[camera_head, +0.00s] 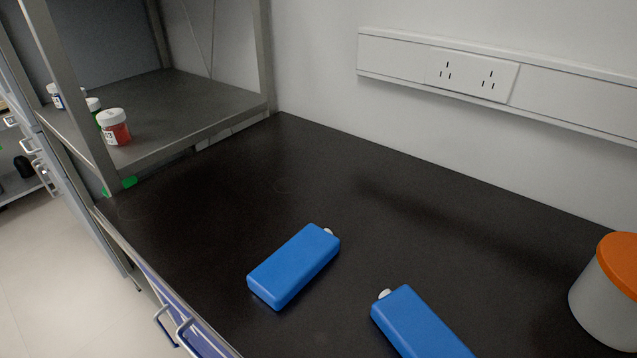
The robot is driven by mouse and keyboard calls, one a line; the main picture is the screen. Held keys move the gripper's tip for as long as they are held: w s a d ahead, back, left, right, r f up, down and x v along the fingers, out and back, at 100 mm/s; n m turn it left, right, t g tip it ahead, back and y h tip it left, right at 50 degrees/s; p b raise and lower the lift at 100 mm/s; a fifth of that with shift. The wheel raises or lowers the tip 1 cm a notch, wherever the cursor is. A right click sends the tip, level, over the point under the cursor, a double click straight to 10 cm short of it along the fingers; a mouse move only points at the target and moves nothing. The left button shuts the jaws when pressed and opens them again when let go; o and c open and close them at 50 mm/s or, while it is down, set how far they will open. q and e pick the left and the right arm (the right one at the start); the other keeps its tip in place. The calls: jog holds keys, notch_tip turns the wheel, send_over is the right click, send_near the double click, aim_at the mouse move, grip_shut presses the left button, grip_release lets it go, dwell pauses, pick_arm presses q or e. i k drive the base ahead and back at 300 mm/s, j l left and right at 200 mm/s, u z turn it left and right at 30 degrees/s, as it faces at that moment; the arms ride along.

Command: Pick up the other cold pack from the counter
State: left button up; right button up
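Two blue cold packs with white caps lie flat on the black counter (330,185). One cold pack (293,266) lies near the middle, its capped end pointing to the upper right. The other cold pack (420,326) lies to its lower right, capped end pointing to the upper left, and is cut off by the bottom edge of the picture. The two packs are apart from each other. Neither of my grippers shows in the head view.
A grey tub with an orange lid (616,262) stands at the right edge. A metal shelf (190,105) holds several small jars, one a red jar (114,127). Drawer handles (166,325) project at the front left. The counter behind the packs is clear up to the wall.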

aim_at(280, 277)
jog(key=l+u, duration=0.1)
jog(key=u, duration=0.35)
jog(key=l+u, duration=0.15)
jog(key=u, duration=0.25)
jog(key=l+u, duration=0.15)
jog(key=u, duration=0.3)
jog(key=l+u, duration=0.15)
jog(key=u, duration=0.25)
jog(key=i, duration=0.05)
